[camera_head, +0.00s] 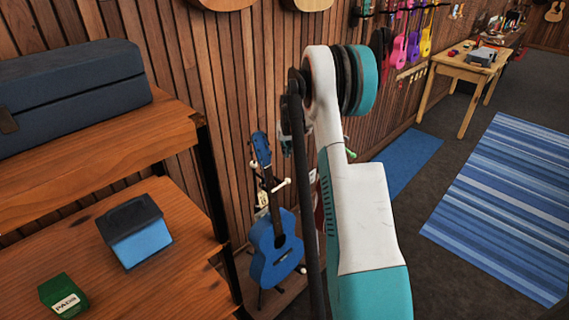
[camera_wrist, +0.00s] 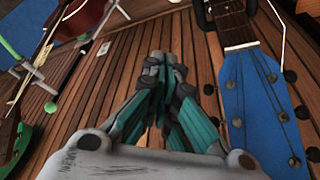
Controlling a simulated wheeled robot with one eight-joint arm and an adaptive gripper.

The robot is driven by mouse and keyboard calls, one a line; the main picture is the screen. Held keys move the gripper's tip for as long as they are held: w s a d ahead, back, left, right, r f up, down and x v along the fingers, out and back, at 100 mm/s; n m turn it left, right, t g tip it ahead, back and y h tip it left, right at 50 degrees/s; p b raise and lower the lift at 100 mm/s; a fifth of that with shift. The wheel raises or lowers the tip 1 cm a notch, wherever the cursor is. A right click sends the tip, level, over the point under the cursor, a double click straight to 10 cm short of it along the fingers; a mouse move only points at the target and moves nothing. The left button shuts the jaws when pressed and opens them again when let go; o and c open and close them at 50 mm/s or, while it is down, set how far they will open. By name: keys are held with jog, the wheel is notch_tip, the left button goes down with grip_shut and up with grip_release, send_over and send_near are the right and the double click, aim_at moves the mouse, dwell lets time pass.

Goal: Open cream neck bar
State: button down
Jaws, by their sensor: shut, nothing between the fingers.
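A blue ukulele (camera_head: 275,247) stands upright on a stand against the wood wall in the head view. A short cream bar (camera_head: 281,185) with a rounded end crosses at its neck. In the wrist view its blue headstock (camera_wrist: 258,105) and neck (camera_wrist: 234,24) fill the right side. A thin cream rod (camera_wrist: 284,34) runs beside the neck there; I cannot tell whether it is the same bar. My gripper (camera_wrist: 160,64) is shut and empty, left of the headstock and apart from it. My arm hides most of the gripper in the head view.
A wooden shelf (camera_head: 95,120) with a dark case (camera_head: 70,92), a blue box (camera_head: 136,232) and a green box (camera_head: 63,296) stands at left. A red-brown instrument (camera_wrist: 82,17) and green stand parts (camera_wrist: 20,150) are left in the wrist view. Open floor lies at right.

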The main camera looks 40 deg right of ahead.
aim_at(280, 186)
notch_tip(280, 186, down, 10)
jog(key=b, duration=0.3)
jog(key=shift+s+a+r+b, duration=0.15)
jog(key=shift+s+a+b, duration=0.15)
jog(key=shift+b, duration=0.1)
jog(key=shift+s+d, duration=0.1)
jog(key=shift+d, duration=0.05)
jog(key=shift+s+m, duration=0.25)
jog(key=shift+m, duration=0.15)
